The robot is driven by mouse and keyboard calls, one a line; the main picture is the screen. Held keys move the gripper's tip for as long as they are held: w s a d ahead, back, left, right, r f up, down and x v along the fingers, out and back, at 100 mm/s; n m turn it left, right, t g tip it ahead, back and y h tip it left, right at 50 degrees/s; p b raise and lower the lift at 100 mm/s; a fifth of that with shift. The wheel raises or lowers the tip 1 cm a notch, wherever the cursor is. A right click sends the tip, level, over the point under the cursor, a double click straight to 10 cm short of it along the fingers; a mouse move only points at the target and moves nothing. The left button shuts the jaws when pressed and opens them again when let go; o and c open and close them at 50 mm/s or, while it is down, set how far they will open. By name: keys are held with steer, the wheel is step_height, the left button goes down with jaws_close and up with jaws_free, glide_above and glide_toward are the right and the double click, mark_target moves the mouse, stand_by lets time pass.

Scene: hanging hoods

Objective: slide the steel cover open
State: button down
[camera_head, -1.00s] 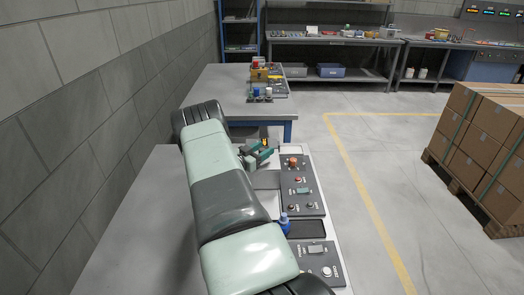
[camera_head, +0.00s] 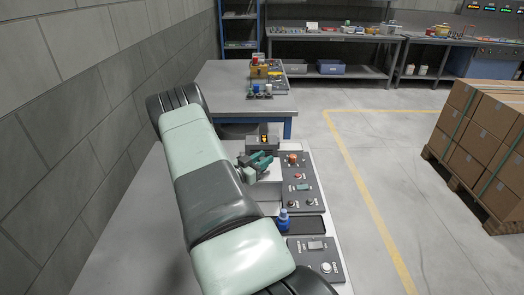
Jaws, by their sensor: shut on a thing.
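My gripper (camera_head: 258,163), with green fingers, is at the far part of the near bench, left of a dark control panel. It is shut on what seems to be the steel cover (camera_head: 266,191), a pale grey flat piece just below the fingers. The fingers and my arm hide the grip point and the cover's left part. A grey housing (camera_head: 262,146) with an orange and yellow part in its top opening stands just beyond the gripper.
Dark panels with buttons (camera_head: 303,185) and (camera_head: 316,260) line the bench's right side. A blue bottle (camera_head: 283,220) stands beside a dark tray (camera_head: 308,226) between them. A second table (camera_head: 220,88) stands beyond. The bench (camera_head: 130,230) looks clear left of my arm.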

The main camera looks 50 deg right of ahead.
mark_target(263, 178)
steer(key=s+a, duration=0.3)
steer(key=shift+s+a+f, duration=0.1)
steer(key=shift+s+a, duration=0.25)
steer(key=shift+a, duration=0.05)
steer(key=c, duration=0.9)
jaws_free()
steer(key=a, duration=1)
steer(key=shift+a, duration=0.4)
